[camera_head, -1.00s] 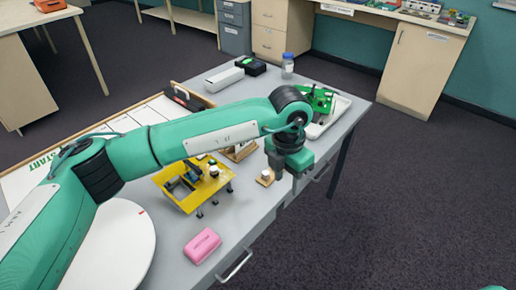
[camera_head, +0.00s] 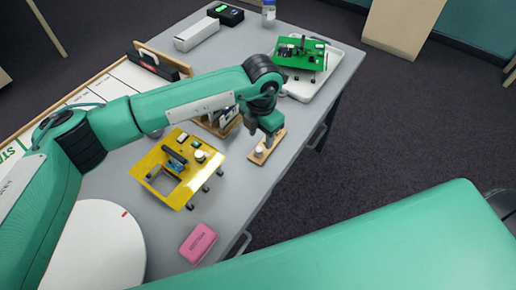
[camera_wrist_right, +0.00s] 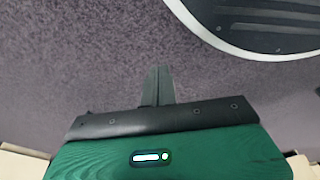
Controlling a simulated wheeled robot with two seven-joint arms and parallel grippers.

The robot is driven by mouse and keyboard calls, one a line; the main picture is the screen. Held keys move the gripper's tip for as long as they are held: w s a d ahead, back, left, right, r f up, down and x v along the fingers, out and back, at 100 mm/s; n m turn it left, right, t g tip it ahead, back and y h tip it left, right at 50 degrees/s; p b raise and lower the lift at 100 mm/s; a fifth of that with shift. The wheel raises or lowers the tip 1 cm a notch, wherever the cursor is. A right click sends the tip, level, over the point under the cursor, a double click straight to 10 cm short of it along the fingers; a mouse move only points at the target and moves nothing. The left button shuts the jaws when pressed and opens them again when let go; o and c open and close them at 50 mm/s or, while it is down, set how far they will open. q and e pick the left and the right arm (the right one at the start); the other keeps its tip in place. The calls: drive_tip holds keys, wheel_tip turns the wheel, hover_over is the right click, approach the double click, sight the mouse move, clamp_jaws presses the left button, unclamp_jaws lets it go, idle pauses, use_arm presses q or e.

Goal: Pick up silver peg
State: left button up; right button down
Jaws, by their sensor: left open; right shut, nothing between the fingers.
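A small wooden block (camera_head: 267,147) lies near the table's right edge in the head view. A short pale knob (camera_head: 259,151) stands on its near end. I cannot clearly make out a silver peg; my left gripper may hide it. My left gripper (camera_head: 269,137) points down over the far part of the block and is open. Its fingertips are small and dark, and I cannot tell whether they touch anything. My right gripper (camera_wrist_right: 158,86) is shut and empty in the right wrist view, above dark carpet.
A yellow board on legs (camera_head: 153,164) and a pink box (camera_head: 198,243) stand nearby on the grey table (camera_head: 232,190). A green board (camera_head: 299,54) sits on a white tray (camera_head: 303,91) behind. My right arm covers the lower right.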

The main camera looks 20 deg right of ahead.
sight(259, 149)
use_arm(q)
drive_tip(key=shift+s+a+f, duration=0.1)
drive_tip(key=shift+f, duration=0.4)
drive_tip(key=f, duration=0.2)
drive_tip(key=f+p, duration=0.1)
drive_tip(key=shift+a+f, duration=0.2)
drive_tip(key=shift+a, duration=0.05)
drive_tip(key=shift+f, duration=0.55)
clamp_jaws()
use_arm(e)
drive_tip(key=s+f, duration=0.1)
drive_tip(key=s+d+f, duration=0.1)
drive_tip(key=shift+s+f, duration=0.1)
drive_tip(key=shift+f, duration=0.25)
